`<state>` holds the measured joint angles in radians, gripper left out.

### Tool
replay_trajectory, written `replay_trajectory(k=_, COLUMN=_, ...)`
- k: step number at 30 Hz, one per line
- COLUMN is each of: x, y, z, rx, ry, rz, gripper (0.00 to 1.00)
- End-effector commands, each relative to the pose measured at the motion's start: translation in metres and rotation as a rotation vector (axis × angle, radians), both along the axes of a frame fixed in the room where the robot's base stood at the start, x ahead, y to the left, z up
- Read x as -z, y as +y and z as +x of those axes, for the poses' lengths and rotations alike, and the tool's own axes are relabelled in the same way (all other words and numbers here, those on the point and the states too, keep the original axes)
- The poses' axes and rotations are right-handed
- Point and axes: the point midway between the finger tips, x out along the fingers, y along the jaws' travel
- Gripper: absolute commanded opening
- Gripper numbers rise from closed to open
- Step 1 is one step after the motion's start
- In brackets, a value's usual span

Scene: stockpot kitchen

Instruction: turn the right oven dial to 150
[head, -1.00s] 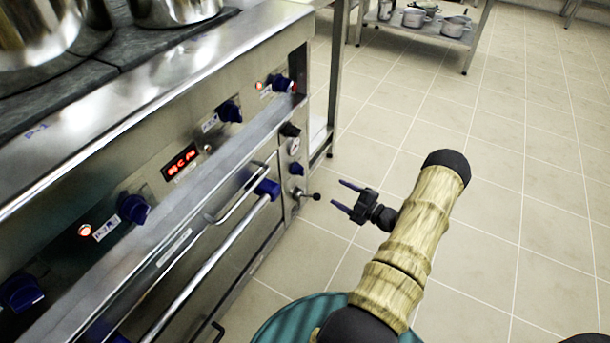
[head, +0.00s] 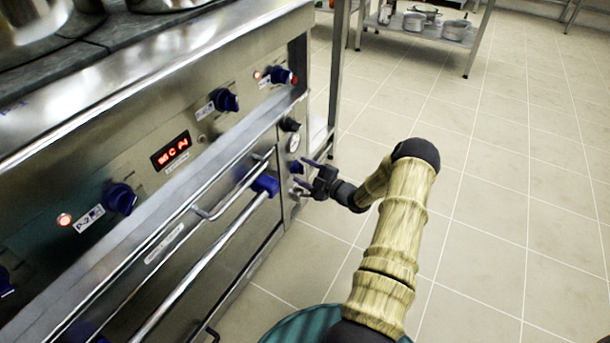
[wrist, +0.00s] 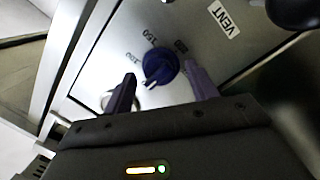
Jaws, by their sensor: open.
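The right oven dial is a small blue knob (wrist: 160,68) on a steel panel, with printed numbers around it, 150 among them, in the wrist view. In the head view the dial (head: 296,167) sits low on the narrow right-hand panel of the stove. My gripper (head: 309,173) is in front of that panel, close to the dial. In the wrist view my gripper's two purple fingers (wrist: 163,92) are spread, one on each side of the dial's lower part. I cannot tell whether they touch it. The gripper is open and empty.
The oven door handle (head: 215,242) sticks out to the left. Several blue burner knobs line the upper panel. Tiled floor (head: 500,210) to the right is clear.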

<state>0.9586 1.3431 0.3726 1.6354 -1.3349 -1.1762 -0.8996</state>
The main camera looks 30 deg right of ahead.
Motion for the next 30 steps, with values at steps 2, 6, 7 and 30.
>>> replay_trajectory(k=2, x=-0.0002, y=0.0003, z=0.001, rx=0.0, ry=0.0, rz=0.0, gripper=0.58)
replay_trajectory(k=6, x=-0.0005, y=0.0002, z=0.0007, rx=0.0, ry=0.0, rz=0.0, gripper=0.58)
replay_trajectory(k=7, x=-0.0005, y=0.0002, z=0.0007, rx=0.0, ry=0.0, rz=0.0, gripper=0.58)
replay_trajectory(k=30, x=-0.0014, y=-0.0001, z=-0.0005, rx=-0.001, ry=0.053, rz=0.083, gripper=0.14)
